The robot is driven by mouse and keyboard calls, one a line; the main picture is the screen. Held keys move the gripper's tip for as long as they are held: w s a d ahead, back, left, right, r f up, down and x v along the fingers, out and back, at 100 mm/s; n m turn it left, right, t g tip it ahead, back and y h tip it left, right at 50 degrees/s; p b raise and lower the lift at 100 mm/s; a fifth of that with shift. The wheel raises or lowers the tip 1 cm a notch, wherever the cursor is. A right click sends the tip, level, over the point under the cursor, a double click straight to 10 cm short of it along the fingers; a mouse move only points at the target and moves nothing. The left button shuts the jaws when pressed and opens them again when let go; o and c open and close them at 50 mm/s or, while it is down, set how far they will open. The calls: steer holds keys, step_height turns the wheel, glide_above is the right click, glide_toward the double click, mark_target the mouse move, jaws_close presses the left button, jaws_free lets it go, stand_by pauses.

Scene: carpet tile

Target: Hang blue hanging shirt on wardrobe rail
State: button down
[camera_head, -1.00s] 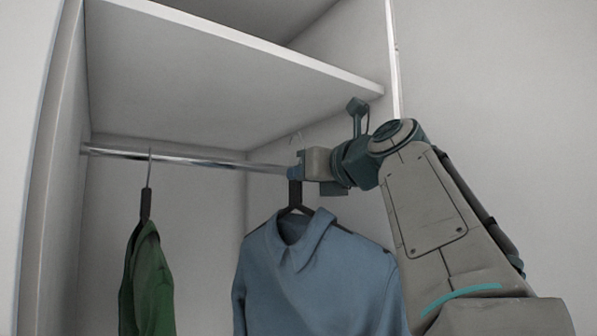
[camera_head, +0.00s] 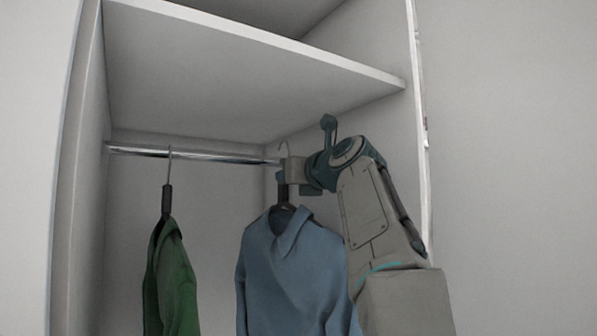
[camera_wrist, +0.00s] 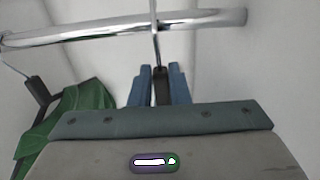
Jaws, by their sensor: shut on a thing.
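The blue shirt (camera_head: 292,275) hangs upright on a dark hanger below my gripper (camera_head: 283,178). My gripper is shut on the hanger's dark neck, which shows between the blue fingers in the wrist view (camera_wrist: 160,88). The hanger's metal hook (camera_head: 284,149) rises above the fingers beside the wardrobe rail (camera_head: 205,156). In the wrist view the hook's stem reaches up to the rail (camera_wrist: 120,28); I cannot tell whether the hook rests on it. The rail's right end is hidden behind my gripper in the head view.
A green garment (camera_head: 172,280) hangs from the rail to the left, with a gap between it and the blue shirt. A shelf (camera_head: 250,75) spans above the rail. The wardrobe's left side panel (camera_head: 85,200) and right wall (camera_head: 395,140) bound the space.

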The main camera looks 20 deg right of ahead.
steer(key=w, duration=0.2)
steer(key=w+a+p, duration=0.1)
steer(key=w, duration=0.2)
steer(key=shift+w+r, duration=0.1)
steer(key=shift+w, duration=0.15)
steer(key=shift+f+b, duration=0.55)
steer(key=shift+f, duration=0.55)
steer(key=c, duration=1.3)
jaws_free()
steer(key=shift+f, duration=0.1)
steer(key=s+d+b, duration=0.1)
steer(key=s, duration=0.3)
steer(key=s+b, duration=0.1)
steer(key=s, duration=0.4)
steer(key=s+d+b, duration=0.1)
steer(key=s+b, duration=0.1)
steer(key=s, duration=0.2)
steer(key=shift+s+d, duration=0.3)
